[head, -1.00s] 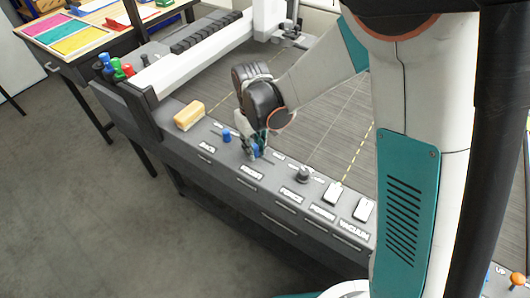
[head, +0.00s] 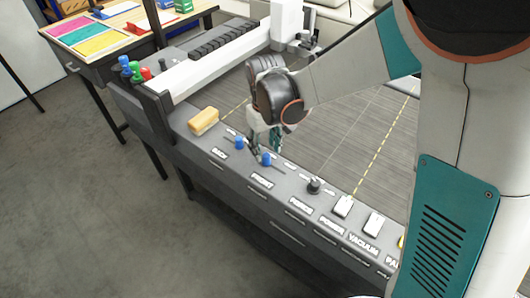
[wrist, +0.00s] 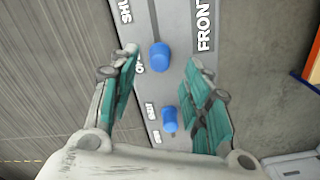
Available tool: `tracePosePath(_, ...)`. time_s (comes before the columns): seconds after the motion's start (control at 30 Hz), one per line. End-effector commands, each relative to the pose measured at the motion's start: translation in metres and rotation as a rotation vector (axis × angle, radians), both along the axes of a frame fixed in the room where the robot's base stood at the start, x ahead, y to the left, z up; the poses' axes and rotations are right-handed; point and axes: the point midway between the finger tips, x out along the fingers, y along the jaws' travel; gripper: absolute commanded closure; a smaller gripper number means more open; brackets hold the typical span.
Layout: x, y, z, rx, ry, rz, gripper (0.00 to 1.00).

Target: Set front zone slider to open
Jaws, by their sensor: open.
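The front slider's blue knob (head: 266,159) stands on the grey control panel (head: 290,186) above the FRONT label. In the wrist view this knob (wrist: 160,57) sits beside a partly hidden label starting with "O", and its slot runs away toward the label reading "SHU". My gripper (head: 266,141) is open and empty, just above the panel at the front knob. In the wrist view its fingers (wrist: 160,62) are spread on either side of the knob, apart from it. The back slider's blue knob (head: 239,143) also shows in the wrist view (wrist: 170,120), near a "SHUT" label.
A black dial (head: 314,186) and white rocker switches (head: 342,206) are to the right on the panel. A tan block (head: 204,121) lies on the panel's left. Red, green and blue buttons (head: 134,70) stand at the far left end.

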Motion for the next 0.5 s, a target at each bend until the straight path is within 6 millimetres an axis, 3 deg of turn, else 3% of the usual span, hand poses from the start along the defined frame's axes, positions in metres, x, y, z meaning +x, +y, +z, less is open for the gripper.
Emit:
tracePosePath(0.23,0.0,0.0,0.051,0.0,-0.001,0.0,0.56)
tracePosePath(0.5,0.0,0.0,0.078,0.0,-0.001,0.001,0.56)
